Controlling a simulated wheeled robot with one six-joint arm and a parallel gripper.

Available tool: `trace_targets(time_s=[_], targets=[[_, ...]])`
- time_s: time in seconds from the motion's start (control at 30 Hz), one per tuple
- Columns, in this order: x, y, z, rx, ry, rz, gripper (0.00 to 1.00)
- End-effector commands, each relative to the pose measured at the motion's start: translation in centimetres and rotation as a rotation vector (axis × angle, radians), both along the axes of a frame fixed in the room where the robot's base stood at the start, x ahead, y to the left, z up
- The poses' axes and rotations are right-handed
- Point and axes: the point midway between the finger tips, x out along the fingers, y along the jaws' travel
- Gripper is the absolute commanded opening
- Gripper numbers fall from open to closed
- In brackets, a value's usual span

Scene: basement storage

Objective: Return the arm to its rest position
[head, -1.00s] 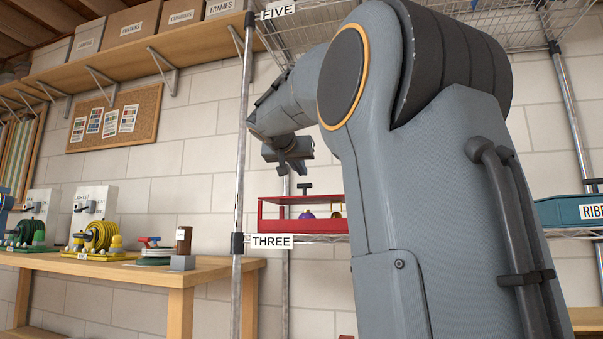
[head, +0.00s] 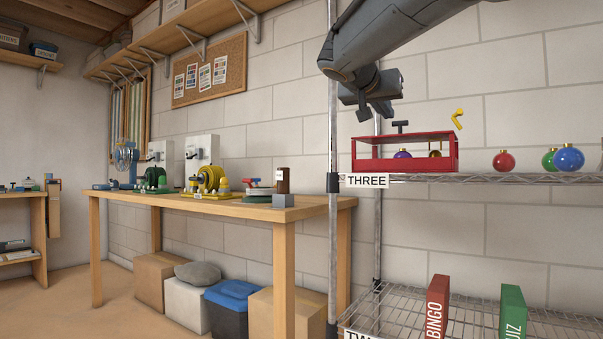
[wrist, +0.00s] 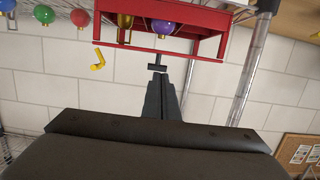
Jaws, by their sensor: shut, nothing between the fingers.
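My gripper (head: 362,112) hangs at the end of my dark grey arm, in the upper middle of the head view. It is in front of the wall, above and left of the red open-sided box (head: 458,158). In the wrist view my gripper's fingers (wrist: 160,80) are together with nothing between them. The red box (wrist: 212,47) shows upside down beyond them at the top of that view. A black T-shaped piece (head: 400,125) stands above the box, and it also shows just past the fingertips in the wrist view (wrist: 157,68).
The box, a red ball (head: 503,160) and a blue ball (head: 568,158) are on the wire shelf labelled THREE (head: 366,181). A metal post (head: 333,225) stands left of them. A wooden workbench (head: 250,211) with several items is further left. Floor at lower left is clear.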

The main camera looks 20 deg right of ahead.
Motion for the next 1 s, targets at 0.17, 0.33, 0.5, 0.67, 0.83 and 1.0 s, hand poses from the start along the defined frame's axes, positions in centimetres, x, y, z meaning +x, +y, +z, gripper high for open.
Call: trace_targets(time_s=[0.17,0.33,0.5,0.67,0.83,1.0], targets=[[0.2,0.5,-0.5,0.006,0.012,0.010,0.00],[1.3,4.9,-5.2,0.054,0.125,0.109,0.00],[1.4,13.0,-13.4,0.126,0.329,0.290,0.00],[-0.8,20.9,-20.9,0.183,0.522,0.472,0.00],[-5.4,28.9,-28.4,0.228,0.725,0.671,0.00],[-12.2,35.9,-35.0,0.267,0.924,0.871,0.00]])
